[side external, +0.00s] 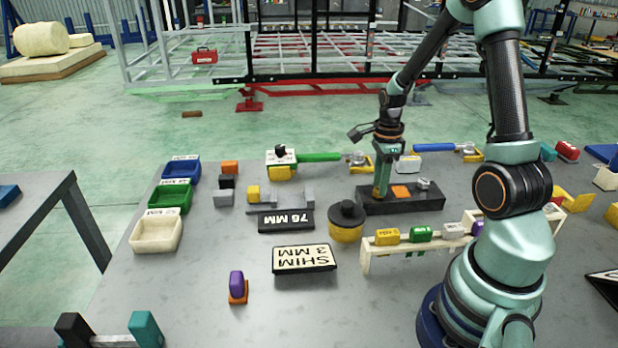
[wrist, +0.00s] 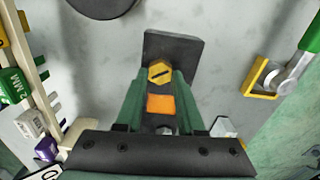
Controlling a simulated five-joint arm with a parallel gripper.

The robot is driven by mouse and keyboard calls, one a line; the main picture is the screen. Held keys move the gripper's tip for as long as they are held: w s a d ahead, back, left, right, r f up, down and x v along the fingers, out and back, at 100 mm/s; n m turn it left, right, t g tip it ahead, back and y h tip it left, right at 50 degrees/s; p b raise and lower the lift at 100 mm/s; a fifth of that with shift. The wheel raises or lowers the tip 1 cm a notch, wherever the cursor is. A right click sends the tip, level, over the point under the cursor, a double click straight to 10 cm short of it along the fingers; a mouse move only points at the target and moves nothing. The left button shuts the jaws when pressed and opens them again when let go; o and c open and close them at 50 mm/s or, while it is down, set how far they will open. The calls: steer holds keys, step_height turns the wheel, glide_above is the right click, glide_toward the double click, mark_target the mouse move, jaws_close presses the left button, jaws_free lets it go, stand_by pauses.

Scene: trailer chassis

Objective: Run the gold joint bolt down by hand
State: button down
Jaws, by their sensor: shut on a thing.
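My gripper (side external: 381,192) points down over the left part of a long black block (side external: 440,202) on the grey table. In the wrist view the green fingers (wrist: 159,78) close from both sides on the gold joint bolt (wrist: 160,66), a hex head with a dark slot. The bolt sits over the black block (wrist: 185,46). In the side view the fingers hide the bolt, and how deep it sits cannot be told. An orange square (side external: 401,192) lies on the block beside the fingers, with a silver bolt (side external: 423,184) further right.
A low rack (side external: 380,254) with coloured tags stands in front of the block. A round black-and-yellow knob piece (side external: 347,222) is to its left. Green-handled (side external: 320,157) and blue-handled (side external: 433,147) wrenches lie behind.

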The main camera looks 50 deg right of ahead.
steer(key=shift+d+r+m, duration=0.1)
steer(key=shift+m, duration=0.2)
stand_by(0.4)
steer(key=c, duration=0.5)
jaws_free()
step_height(320, 180, up, 12)
steer(key=shift+r, duration=0.1)
steer(key=a+r+n+t, duration=0.2)
steer(key=a+n, duration=0.5)
steer(key=n, duration=0.2)
steer(key=s+a+r+n+t, duration=0.1)
steer(key=a+r+n, duration=0.1)
steer(key=a+n, duration=0.5)
steer(key=a+r+n+t, duration=0.2)
steer(key=a+n, duration=0.5)
steer(key=n, duration=0.4)
steer(key=shift+s+a+r+t, duration=0.15)
steer(key=shift+s+r+t, duration=0.2)
steer(key=shift+r, duration=0.2)
